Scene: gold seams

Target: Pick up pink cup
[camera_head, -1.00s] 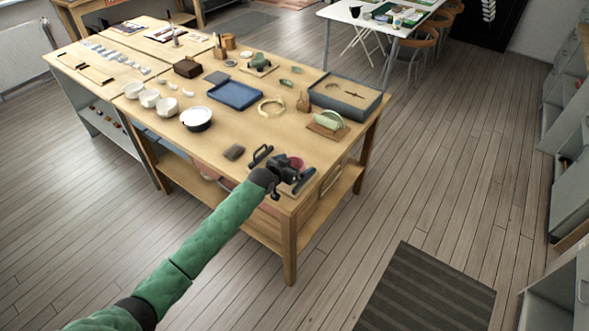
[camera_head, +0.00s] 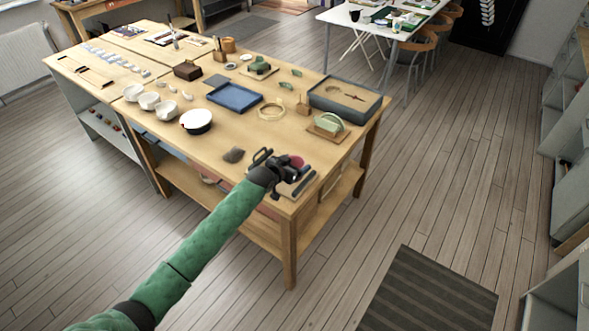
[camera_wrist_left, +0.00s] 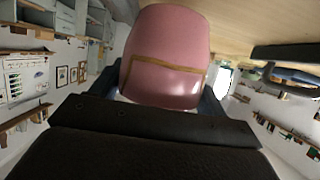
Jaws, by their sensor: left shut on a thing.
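The pink cup (camera_wrist_left: 165,50) fills the upper middle of the left wrist view, with a gold-brown seam across its side. In the head view a small part of the cup (camera_head: 297,161) shows beyond my left gripper (camera_head: 289,172), at the near right corner of the wooden table (camera_head: 215,158). My left gripper is shut on the cup, one finger on each side of it in the wrist view. The gripper hides most of the cup in the head view, and I cannot tell how far it is above the tabletop. My right gripper is not in view.
A dark handled object (camera_head: 262,157) and a grey-brown block (camera_head: 234,155) lie left of the gripper. A green piece on a wooden stand (camera_head: 327,125) and a grey tray box (camera_head: 345,98) are behind it. White bowls (camera_head: 196,121) stand further left.

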